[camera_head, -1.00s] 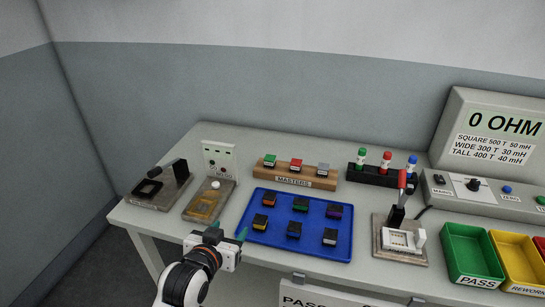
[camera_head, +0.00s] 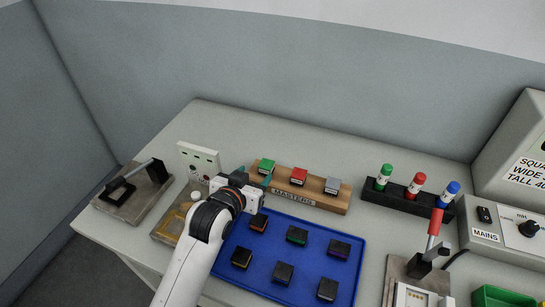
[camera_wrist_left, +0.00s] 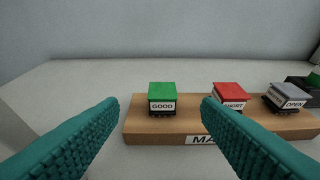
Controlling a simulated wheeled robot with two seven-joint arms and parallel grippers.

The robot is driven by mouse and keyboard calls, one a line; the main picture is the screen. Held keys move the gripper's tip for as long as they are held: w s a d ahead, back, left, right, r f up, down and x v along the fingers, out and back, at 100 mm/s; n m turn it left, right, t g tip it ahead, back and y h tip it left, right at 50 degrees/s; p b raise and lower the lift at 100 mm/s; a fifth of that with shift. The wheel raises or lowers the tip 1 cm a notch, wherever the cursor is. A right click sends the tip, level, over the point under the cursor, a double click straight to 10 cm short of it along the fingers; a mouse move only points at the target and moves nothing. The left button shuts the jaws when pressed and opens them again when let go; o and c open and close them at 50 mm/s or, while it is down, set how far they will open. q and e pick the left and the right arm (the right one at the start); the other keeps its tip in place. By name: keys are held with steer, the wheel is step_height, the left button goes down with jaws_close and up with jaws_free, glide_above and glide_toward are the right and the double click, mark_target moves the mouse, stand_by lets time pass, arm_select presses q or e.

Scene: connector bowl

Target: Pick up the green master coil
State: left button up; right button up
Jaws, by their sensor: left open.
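The green master coil (camera_head: 266,166) sits at the left end of the wooden masters block (camera_head: 318,200). In the left wrist view the coil (camera_wrist_left: 162,98) has a green top and a white label reading GOOD. My left gripper (camera_head: 255,178) is close in front of the block's left end. In the left wrist view its two teal fingers (camera_wrist_left: 160,108) are spread apart, with the green coil between and beyond them. Nothing is held. My right gripper is not in view.
A red master (camera_head: 299,176) and a grey master (camera_head: 332,185) stand on the same block to the right. A blue tray (camera_head: 225,262) with several coils lies in front. A black rack (camera_head: 398,196) of coloured markers stands to the right. A clamp fixture (camera_head: 135,192) stands at left.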

mark_target(265, 166)
arm_select(q)
steer(key=x, duration=0.5)
steer(key=shift+s, duration=0.1)
steer(key=shift+w+d+f, duration=0.1)
steer(key=shift+w+d, duration=0.05)
steer(key=shift+w, duration=0.15)
steer(key=shift+w+d+f+p, duration=0.25)
steer(key=shift+w+d+p, duration=0.05)
steer(key=shift+w, duration=0.2)
steer(key=x, duration=0.4)
steer(key=shift+f, duration=0.15)
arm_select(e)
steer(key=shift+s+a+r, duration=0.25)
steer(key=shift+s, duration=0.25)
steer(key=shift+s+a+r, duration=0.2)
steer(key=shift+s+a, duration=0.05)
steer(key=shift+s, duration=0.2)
arm_select(q)
steer(key=shift+s, duration=0.1)
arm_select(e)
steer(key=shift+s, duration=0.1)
